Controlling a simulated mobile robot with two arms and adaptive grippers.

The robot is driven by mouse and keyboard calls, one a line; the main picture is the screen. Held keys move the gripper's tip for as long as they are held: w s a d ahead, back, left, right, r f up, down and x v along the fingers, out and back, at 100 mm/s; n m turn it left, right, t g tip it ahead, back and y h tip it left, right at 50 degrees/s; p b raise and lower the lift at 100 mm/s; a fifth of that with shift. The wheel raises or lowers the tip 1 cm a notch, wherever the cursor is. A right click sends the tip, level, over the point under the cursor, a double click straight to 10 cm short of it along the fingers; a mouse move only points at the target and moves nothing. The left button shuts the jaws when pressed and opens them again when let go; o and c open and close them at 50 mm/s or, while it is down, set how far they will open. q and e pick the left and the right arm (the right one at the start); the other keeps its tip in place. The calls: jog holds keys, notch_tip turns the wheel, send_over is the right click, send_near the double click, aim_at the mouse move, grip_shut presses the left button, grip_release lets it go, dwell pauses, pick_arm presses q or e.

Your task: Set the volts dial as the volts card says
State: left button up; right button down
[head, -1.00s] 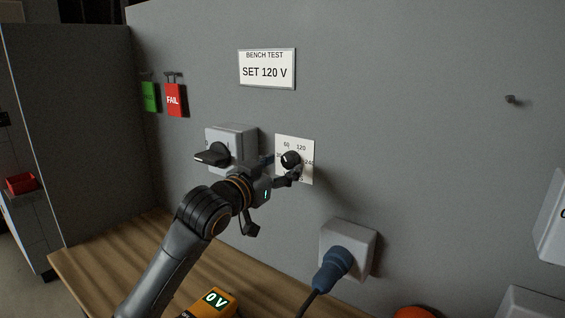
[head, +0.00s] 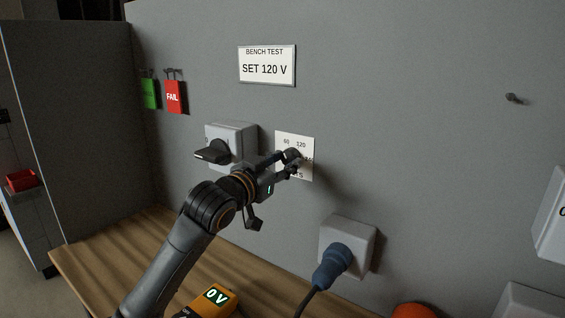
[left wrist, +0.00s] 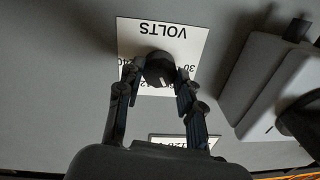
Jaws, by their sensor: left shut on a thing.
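The volts card (head: 265,66) on the grey wall reads "BENCH TEST, SET 120 V". The volts dial (left wrist: 158,70) is a black knob on a white scale plate (head: 308,140) below the card. In the head view 60 and 120 show on the plate; its other marks are partly hidden by my fingers. My left gripper (head: 292,160) is shut on the volts dial, with one finger on each side of the knob in the left wrist view (left wrist: 153,88). Where the dial's pointer stands cannot be told. My right gripper is not in view.
A grey switch box (head: 233,137) with a black handle is left of the dial. A blue plug (head: 333,265) sits in a socket below right. An orange meter (head: 207,301) reads 0 V on the wooden bench (head: 100,262). Green and red FAIL (head: 174,97) tags hang at the left.

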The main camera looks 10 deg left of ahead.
pick_arm(q)
jog(key=shift+r+m+p, duration=0.1)
jog(key=shift+m+p, duration=0.8)
jog(key=shift+m, duration=0.2)
jog(key=m+p, duration=0.2)
jog(key=m, duration=0.1)
jog(key=shift+a+m, duration=0.1)
jog(key=shift+m, duration=0.2)
jog(key=m+p, duration=0.2)
jog(key=m, duration=0.1)
jog(key=shift+m, duration=0.3)
jog(key=shift+f+m+h+p, duration=0.2)
jog(key=shift+m+h+p, duration=0.2)
jog(key=shift+m+p, duration=0.55)
jog(key=shift+m, duration=0.35)
jog(key=o, duration=1.2)
